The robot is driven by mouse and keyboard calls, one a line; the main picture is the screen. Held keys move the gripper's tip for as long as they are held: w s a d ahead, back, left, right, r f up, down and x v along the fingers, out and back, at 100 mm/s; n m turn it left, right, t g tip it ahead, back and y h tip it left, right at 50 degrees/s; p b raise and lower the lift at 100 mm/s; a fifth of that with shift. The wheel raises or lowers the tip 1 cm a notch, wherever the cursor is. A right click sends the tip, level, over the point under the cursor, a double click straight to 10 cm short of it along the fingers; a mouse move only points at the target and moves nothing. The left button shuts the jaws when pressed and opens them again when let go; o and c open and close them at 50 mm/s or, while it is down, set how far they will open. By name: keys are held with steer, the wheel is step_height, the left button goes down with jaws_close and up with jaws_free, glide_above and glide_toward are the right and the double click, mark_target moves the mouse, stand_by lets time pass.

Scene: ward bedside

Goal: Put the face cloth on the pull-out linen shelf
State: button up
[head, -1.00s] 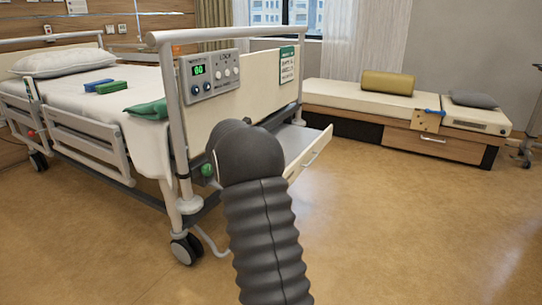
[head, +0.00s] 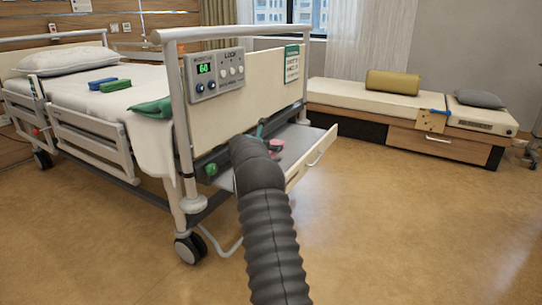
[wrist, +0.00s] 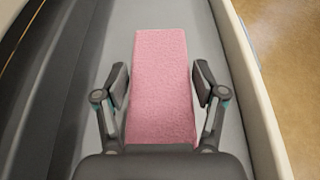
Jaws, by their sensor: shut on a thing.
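The face cloth (wrist: 161,60) is a pink, folded, textured strip. My gripper (wrist: 160,85) is shut on it, with one finger at each long side. In the head view only a small pink bit of the cloth (head: 276,146) shows beside my dark arm. The pull-out linen shelf (head: 312,158) is a drawer-like tray with a grey floor, drawn out at the foot of the bed. The cloth is over its grey floor (wrist: 238,110), between the side walls. I cannot tell whether the cloth touches the floor.
The bed's footboard (head: 235,105) with its control panel (head: 215,72) rises beside the shelf. A green cloth (head: 152,108) and blue and green blocks (head: 115,85) lie on the bed. A low bench (head: 350,97) stands behind right. The floor at right is clear.

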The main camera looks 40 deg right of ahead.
steer(key=shift+w+d+f+b, duration=0.1)
steer(key=shift+f+b, duration=0.5)
steer(key=shift+f, duration=1.5)
steer(key=shift+f, duration=0.2)
steer(key=o, duration=1.1)
steer(key=shift+r, duration=0.1)
steer(key=shift+r, duration=0.2)
steer(key=v, duration=1.2)
